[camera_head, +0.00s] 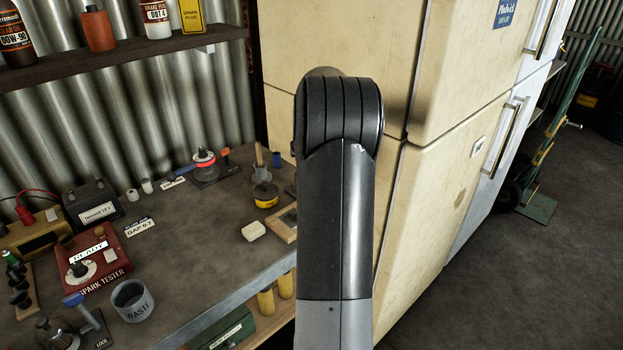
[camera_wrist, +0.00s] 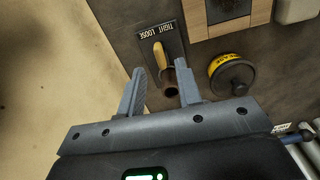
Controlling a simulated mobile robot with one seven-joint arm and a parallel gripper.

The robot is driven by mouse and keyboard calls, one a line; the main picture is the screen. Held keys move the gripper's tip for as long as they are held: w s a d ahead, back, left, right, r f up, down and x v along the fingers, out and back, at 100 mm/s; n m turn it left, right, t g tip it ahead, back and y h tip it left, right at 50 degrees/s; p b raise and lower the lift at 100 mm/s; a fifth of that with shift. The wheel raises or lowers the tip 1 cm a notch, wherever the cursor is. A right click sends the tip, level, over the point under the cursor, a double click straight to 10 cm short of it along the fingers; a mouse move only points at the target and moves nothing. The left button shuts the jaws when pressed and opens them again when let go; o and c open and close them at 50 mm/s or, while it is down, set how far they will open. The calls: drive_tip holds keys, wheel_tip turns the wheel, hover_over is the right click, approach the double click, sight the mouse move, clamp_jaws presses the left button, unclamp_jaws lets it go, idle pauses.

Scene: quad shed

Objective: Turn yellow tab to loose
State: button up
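The yellow tab (camera_wrist: 160,54) stands on a dark plate (camera_wrist: 171,33) marked TIGHT and LOOSE in the wrist view. A brown round post (camera_wrist: 171,88) is beside the tab's near end. My gripper (camera_wrist: 160,69) is open, with one finger to the left and one to the right of the tab and post. I see gaps on both sides and no clear contact. In the head view the tan upright tab (camera_head: 259,155) shows on the bench, left of my arm. My arm hides the gripper there.
A yellow-banded tin (camera_wrist: 231,73) stands close to the right finger. A wooden-framed tray (camera_wrist: 228,27) lies beyond it. The cream fridge (camera_head: 450,150) rises right of the bench. A spark tester (camera_head: 92,262) and waste cup (camera_head: 132,299) are at the left.

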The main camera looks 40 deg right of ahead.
wheel_tip(320, 180, up, 7)
drive_tip(key=shift+r, duration=0.15)
idle(0.6)
drive_tip(key=s+a+r+t+h, duration=0.1)
drive_tip(key=s+a+r, duration=0.25)
drive_tip(key=a, duration=0.85)
drive_tip(key=s+a+r+t, duration=0.25)
drive_tip(key=a+r, duration=0.25)
drive_tip(key=a, duration=0.8)
drive_tip(key=s+a+f+t, duration=0.1)
drive_tip(key=s+a+f, duration=0.1)
drive_tip(key=s+a, duration=0.5)
drive_tip(key=s+a+f+t+y, duration=0.1)
drive_tip(key=s+a+f, duration=0.2)
drive_tip(key=s+a, duration=0.4)
drive_tip(key=shift+s+a+f+n, duration=0.15)
drive_tip(key=shift+s+a+n, duration=0.15)
drive_tip(key=shift+s, duration=0.9)
